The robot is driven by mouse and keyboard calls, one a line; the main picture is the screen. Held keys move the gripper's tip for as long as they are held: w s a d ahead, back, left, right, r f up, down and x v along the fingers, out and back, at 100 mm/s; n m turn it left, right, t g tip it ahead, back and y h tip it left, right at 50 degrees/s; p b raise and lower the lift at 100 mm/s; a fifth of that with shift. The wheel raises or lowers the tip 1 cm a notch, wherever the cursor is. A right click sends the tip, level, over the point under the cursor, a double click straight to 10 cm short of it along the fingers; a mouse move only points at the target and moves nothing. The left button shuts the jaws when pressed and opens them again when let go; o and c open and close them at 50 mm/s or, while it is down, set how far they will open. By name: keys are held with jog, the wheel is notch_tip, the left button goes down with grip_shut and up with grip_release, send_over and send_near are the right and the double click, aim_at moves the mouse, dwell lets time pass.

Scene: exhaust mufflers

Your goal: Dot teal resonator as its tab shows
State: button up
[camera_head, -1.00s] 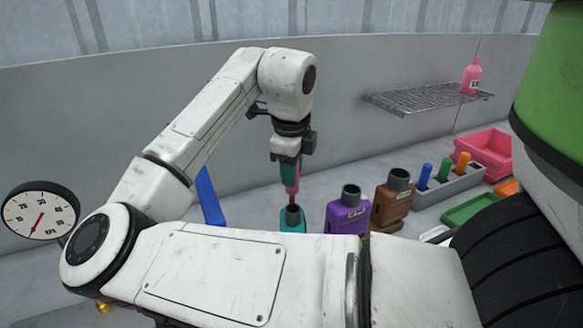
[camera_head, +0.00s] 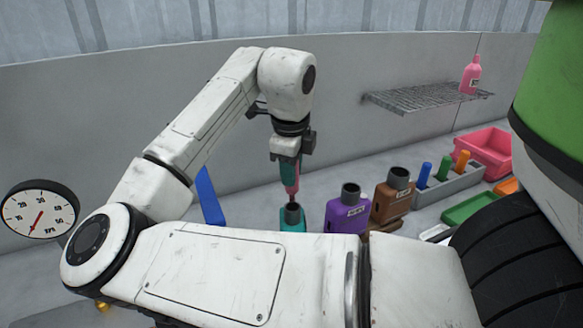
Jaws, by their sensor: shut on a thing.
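The teal resonator (camera_head: 292,220) stands below my gripper, with a dark round neck at its top. My arm hides its lower part and I cannot see its tab.
A grey rack (camera_head: 452,186) holds a blue, a green and an orange marker. A pink bin (camera_head: 487,150) and a green tray (camera_head: 468,208) are at the right. A wire shelf (camera_head: 425,98) carries a pink bottle (camera_head: 470,76). A dial gauge (camera_head: 40,210) is at left, and a blue strip (camera_head: 208,197) stands behind my arm.

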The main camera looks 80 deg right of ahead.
jog(key=shift+f, duration=0.45)
dwell(1.5)
jog(key=shift+r, duration=0.1)
notch_tip(320, 180, up, 7)
jog(key=p, duration=0.6)
dwell(0.9)
